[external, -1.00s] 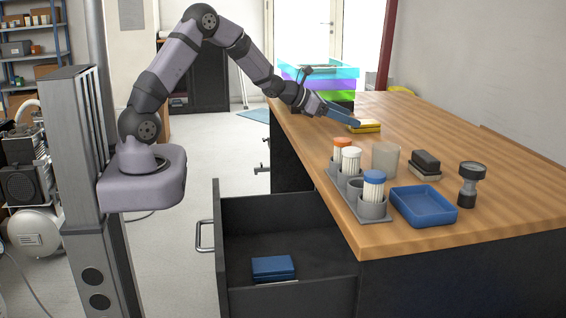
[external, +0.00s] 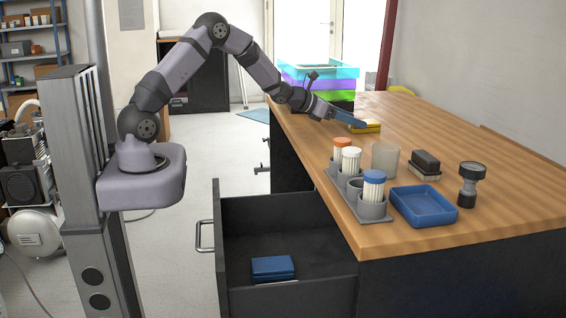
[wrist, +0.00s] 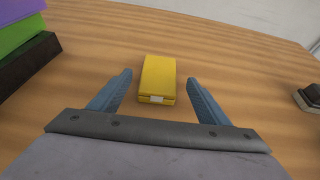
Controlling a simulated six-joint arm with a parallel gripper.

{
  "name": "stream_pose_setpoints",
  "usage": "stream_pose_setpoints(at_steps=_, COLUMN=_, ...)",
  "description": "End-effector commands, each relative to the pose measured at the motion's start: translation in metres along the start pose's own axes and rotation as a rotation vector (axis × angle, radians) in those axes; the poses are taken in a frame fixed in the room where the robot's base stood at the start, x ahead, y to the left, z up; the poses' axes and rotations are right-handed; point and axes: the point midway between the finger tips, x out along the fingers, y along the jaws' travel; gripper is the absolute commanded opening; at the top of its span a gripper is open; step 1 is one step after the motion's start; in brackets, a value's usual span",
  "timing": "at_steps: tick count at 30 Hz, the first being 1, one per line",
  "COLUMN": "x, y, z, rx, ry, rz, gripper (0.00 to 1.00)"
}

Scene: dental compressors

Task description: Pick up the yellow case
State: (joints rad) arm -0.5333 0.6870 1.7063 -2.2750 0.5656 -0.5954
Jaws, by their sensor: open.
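The yellow case (wrist: 158,76) lies flat on the wooden worktop, with a small pale clasp on its near side. In the external view the yellow case (external: 370,128) is partly hidden behind my fingers. My gripper (wrist: 158,85) is open, with one blue finger on each side of the case's near end and a gap on both sides. In the external view my gripper (external: 356,124) reaches down at a slant close to the case. Nothing is held.
Stacked coloured trays (external: 318,72) stand behind and left of the case. A cup holder (external: 370,215), a clear beaker (external: 385,160), a blue tray (external: 451,218) and a dark block (external: 425,162) stand nearer on the worktop. An open drawer (external: 240,205) holds a blue case (external: 273,268).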

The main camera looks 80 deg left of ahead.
Motion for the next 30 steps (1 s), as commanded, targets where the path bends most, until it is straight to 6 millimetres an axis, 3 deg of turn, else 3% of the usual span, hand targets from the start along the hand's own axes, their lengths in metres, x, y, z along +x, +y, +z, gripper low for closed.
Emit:
stream_pose_setpoints(at_steps=12, x=0.040, y=0.001, z=0.001, rx=-0.001, ry=0.001, rz=-0.001, gripper=0.70)
stream_pose_setpoints(at_steps=22, x=0.043, y=0.002, z=0.001, rx=-0.001, ry=0.000, rz=0.000, gripper=0.70)
stream_pose_setpoints(at_steps=27, x=0.043, y=0.002, z=0.001, rx=-0.001, ry=0.000, rz=0.000, gripper=0.30)
stream_pose_setpoints(at_steps=28, x=0.043, y=0.002, z=0.001, rx=0.000, ry=0.000, rz=0.000, gripper=0.25)
stream_pose_setpoints(at_steps=30, x=0.043, y=0.002, z=0.001, rx=0.000, ry=-0.001, rz=0.000, gripper=0.25)
